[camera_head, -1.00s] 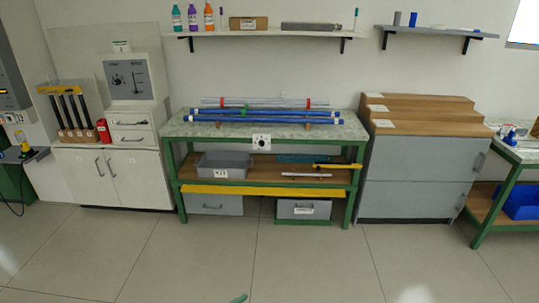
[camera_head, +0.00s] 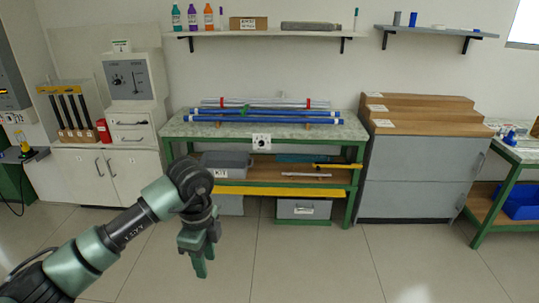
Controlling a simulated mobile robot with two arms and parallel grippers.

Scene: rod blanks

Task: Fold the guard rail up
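The guard rail seems to be the long yellow bar (camera_head: 285,191) running level along the front of the green workbench (camera_head: 350,190), below its lower wooden shelf. Its left part is hidden behind my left arm. My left gripper (camera_head: 202,268) hangs pointing down, in front of the bench's left part and lower in the picture than the bar. It appears apart from the bar, with nothing seen in it. Its fingers overlap in this view, so their opening is unclear. My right gripper is out of view.
Blue and grey rods (camera_head: 265,117) lie on the bench top. A grey bin (camera_head: 225,160) and a yellow-handled tool (camera_head: 340,166) are on the shelf. The floor in front is clear.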

